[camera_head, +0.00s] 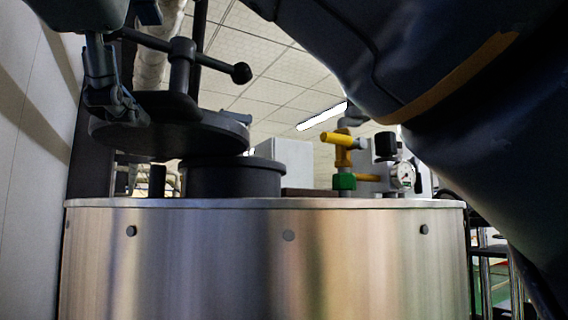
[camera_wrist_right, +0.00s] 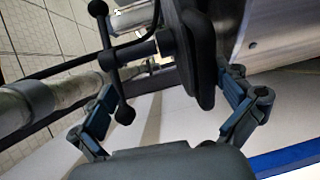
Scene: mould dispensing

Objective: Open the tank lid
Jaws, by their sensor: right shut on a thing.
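The tank (camera_head: 265,255) is a wide brushed-steel cylinder filling the lower part of the head view. A short dark round neck (camera_head: 232,181) stands on its top. The dark round tank lid (camera_head: 165,138) is above the neck and offset to the left, with a gap between them. A crossbar handle with a ball knob (camera_head: 241,73) is on the lid. My right gripper (camera_head: 112,104) is at the lid's left side, shut on it. In the right wrist view, the lid (camera_wrist_right: 197,50) is between my right gripper's fingers (camera_wrist_right: 168,88). My left gripper is out of view.
A yellow-handled valve (camera_head: 340,142) with a green base and a pressure gauge (camera_head: 403,176) stand on the tank top at right. A pale wall (camera_head: 30,170) is close on the left. My arm covers the upper right.

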